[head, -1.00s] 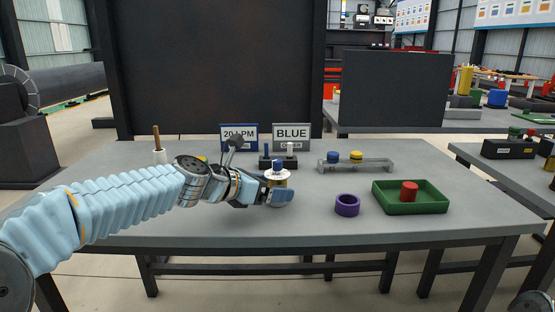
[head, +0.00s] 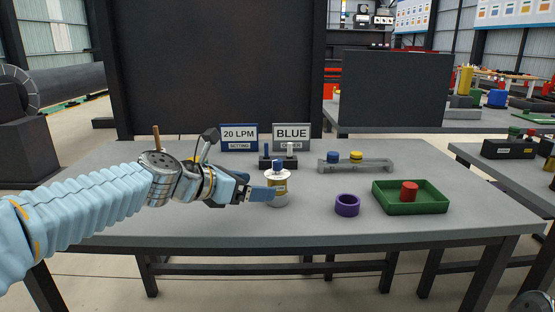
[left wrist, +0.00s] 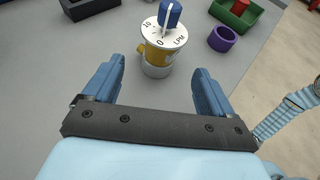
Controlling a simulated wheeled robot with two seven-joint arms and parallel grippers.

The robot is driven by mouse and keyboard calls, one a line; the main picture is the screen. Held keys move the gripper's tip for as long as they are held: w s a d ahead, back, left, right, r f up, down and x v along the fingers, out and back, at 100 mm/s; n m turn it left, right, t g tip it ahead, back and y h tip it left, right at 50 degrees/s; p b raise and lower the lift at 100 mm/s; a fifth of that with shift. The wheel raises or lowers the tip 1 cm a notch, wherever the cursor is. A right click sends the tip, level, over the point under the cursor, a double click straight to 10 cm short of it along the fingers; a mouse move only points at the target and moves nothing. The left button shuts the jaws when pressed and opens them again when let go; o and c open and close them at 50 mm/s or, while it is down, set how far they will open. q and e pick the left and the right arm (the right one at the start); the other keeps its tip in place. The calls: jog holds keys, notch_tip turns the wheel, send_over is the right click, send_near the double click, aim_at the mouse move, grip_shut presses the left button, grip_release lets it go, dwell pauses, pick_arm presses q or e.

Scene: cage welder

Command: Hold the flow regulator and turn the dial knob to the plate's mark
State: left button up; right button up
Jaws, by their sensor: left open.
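The flow regulator (head: 280,199) stands upright on the table, a pale cylinder with a yellow band. Its white dial shows 10, 0 and LPM in the left wrist view, under a blue dial knob (left wrist: 171,14) with a white line. I cannot tell the exact setting. The blue plate (head: 239,131) behind reads 20 LPM SETTING. My left gripper (head: 262,192) is just left of the regulator, open and empty. In the left wrist view the regulator (left wrist: 156,70) stands ahead, between the lines of the two spread fingers. My right gripper is not seen.
A grey BLUE plate (head: 291,131) and a dark block with pegs (head: 265,163) stand behind. A purple ring (head: 347,206), a green tray (head: 412,209) holding a red cylinder (head: 409,191), and a grey rack (head: 376,166) lie to the right. The front of the table is clear.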

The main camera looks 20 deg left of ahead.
pick_arm(q)
jog(key=shift+s+a+r, duration=0.2)
jog(key=shift+s+a, duration=0.1)
jog(key=shift+s, duration=0.2)
jog(key=shift+o, duration=0.4)
jog(key=shift+o, duration=0.9)
